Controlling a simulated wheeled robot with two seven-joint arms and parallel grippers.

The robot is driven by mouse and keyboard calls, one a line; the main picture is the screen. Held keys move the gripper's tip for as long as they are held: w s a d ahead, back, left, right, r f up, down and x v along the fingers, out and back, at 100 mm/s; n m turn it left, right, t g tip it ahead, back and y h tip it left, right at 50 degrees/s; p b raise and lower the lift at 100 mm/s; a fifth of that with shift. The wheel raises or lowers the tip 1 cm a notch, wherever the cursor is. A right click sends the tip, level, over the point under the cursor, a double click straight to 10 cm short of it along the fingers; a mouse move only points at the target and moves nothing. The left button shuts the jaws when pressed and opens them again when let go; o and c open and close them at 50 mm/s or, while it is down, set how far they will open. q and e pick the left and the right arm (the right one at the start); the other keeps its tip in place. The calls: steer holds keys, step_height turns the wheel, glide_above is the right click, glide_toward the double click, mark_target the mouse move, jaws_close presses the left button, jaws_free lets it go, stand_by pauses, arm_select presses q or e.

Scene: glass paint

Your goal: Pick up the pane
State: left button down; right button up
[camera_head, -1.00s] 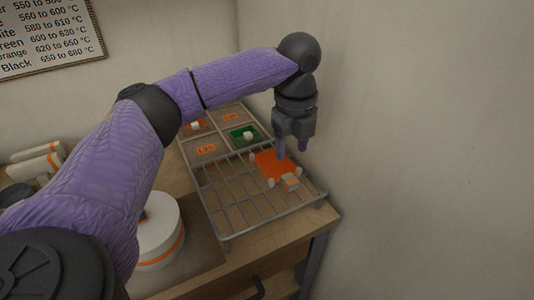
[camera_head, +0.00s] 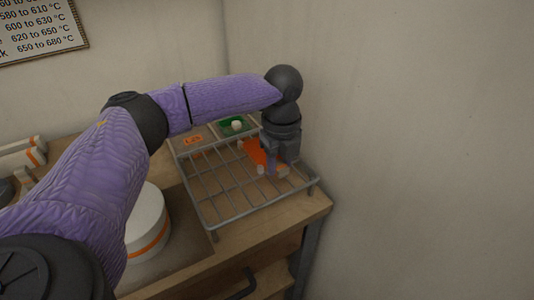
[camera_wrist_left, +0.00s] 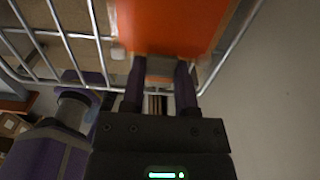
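The pane is a flat orange sheet (camera_head: 258,154) with small pale blocks at its edge, lying on the wire rack (camera_head: 232,213). My left gripper (camera_head: 273,167) is low over the near end of the pane, pointing down. In the left wrist view the orange pane (camera_wrist_left: 175,25) fills the top middle. The gripper body hides part of the pane. My right gripper is not in view.
A green pane with a pale knob (camera_head: 236,125) and an orange label (camera_head: 193,140) lie behind the rack. A round white container with an orange band (camera_head: 147,225) stands left of the rack. The wall (camera_head: 420,150) is close on the right.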

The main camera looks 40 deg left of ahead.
arm_select(q)
step_height(320, 180, up, 13)
steer(key=p, duration=0.9)
